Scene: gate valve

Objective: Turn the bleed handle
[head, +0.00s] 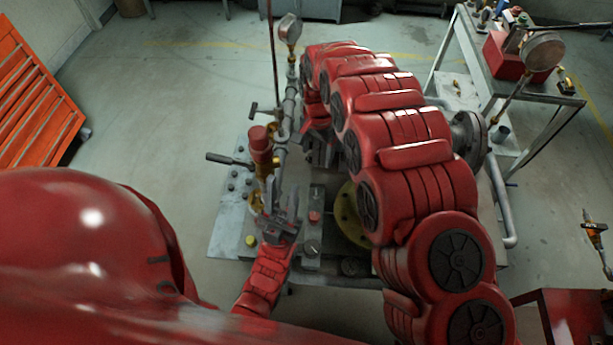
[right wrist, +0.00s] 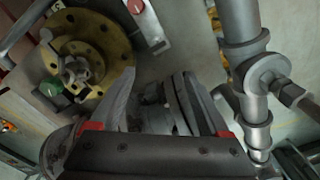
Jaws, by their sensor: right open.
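A vertical grey pipe (head: 287,105) rises on the left of the valve rig. A small T-shaped handle (head: 264,112) sticks out from it to the left. Lower down, a lever with a dark grip (head: 230,160) points left beside a red-capped brass fitting (head: 261,150). I cannot tell which of these is the bleed handle. My left gripper (head: 283,200) is below the fitting, with its fingers apart. My right gripper (head: 314,142) is partly hidden by my right arm, close right of the pipe. The right wrist view shows its fingers (right wrist: 158,80) open, left of a pipe joint (right wrist: 268,78) with a side stem.
A yellow flange (head: 352,215) sits under my right arm; it also shows in the right wrist view (right wrist: 85,55). Round gauges stand at the top (head: 289,29) and right (head: 543,51). A work table (head: 490,65) is at upper right, an orange cabinet (head: 35,100) at left.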

